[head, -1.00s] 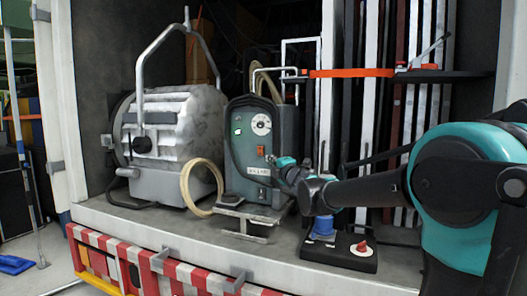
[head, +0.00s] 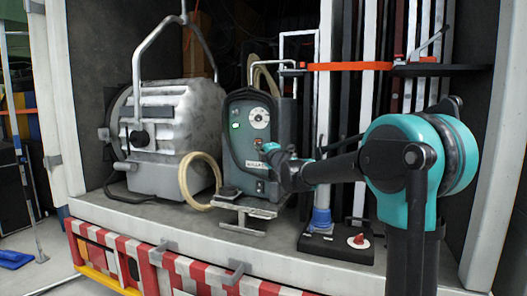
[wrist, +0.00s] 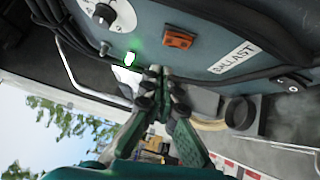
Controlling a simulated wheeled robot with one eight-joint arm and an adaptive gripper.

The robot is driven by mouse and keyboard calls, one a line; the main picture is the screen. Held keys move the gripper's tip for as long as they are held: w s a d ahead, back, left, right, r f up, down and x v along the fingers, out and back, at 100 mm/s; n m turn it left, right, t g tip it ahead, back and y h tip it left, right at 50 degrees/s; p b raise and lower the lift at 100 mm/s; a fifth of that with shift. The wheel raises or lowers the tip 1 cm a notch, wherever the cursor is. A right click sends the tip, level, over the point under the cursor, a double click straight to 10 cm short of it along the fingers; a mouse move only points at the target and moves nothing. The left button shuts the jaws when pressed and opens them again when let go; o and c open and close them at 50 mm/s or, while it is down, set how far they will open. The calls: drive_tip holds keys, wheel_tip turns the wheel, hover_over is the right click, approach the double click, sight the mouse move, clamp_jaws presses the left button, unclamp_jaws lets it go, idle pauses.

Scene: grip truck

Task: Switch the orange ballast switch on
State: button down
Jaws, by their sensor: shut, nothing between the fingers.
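The ballast (head: 240,148) is a grey-blue box standing on the truck bed. Its face carries a dial (head: 259,118), a lit green light and a BALLAST label (wrist: 235,57). In the wrist view the orange switch (wrist: 178,39) sits between the green light (wrist: 130,58) and the label. I cannot tell which way its rocker is set. My gripper (wrist: 161,78) is shut and empty, its tips just below the switch in that picture. I cannot tell whether they touch the panel. In the head view my gripper (head: 268,149) is at the ballast's front and covers part of it.
A big grey lamp (head: 175,125) with a yoke stands left of the ballast, with a coiled cream cable (head: 186,180) between them. A metal stand piece (head: 250,208) lies in front. A black case (head: 335,247) with a red knob is at right.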

sight(258, 140)
drive_tip(key=w, duration=0.5)
drive_tip(key=shift+d+r, duration=0.3)
drive_tip(key=shift+r, duration=0.05)
drive_tip(key=shift+w, duration=0.1)
drive_tip(key=shift+w+d+r, duration=0.2)
drive_tip(key=shift+w+r, duration=0.15)
drive_tip(key=shift+w, duration=0.1)
drive_tip(key=shift+s, duration=0.1)
